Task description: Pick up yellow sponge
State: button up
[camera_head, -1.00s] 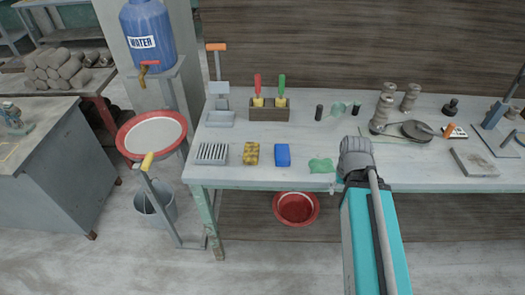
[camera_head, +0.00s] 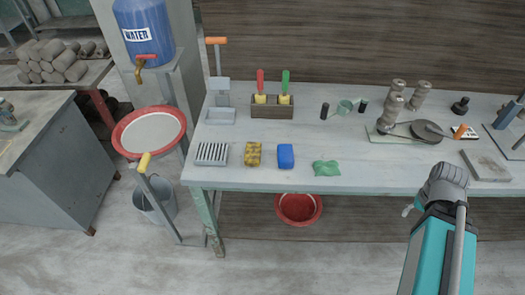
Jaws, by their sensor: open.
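The yellow sponge (camera_head: 253,154) has dark patches and lies on the workbench (camera_head: 390,172) near its front edge, between a grey slotted rack and a blue block. My gripper (camera_head: 410,208) is far to the right of it, in front of the bench's front edge. It is open, and only a small grey part shows beside my arm. The rest of the gripper is hidden. Nothing is seen held in it.
The grey slotted rack (camera_head: 212,154) is close on the sponge's left, the blue block (camera_head: 285,156) on its right. A green cloth (camera_head: 326,168) lies further right. A wooden holder (camera_head: 272,106) with red and green handles stands behind. A red bowl (camera_head: 298,208) sits below the bench.

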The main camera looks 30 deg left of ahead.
aim_at(253, 153)
jog(key=z, duration=0.55)
jog(key=k, duration=1.1)
jog(key=u, duration=1.55)
jog(key=i, duration=0.35)
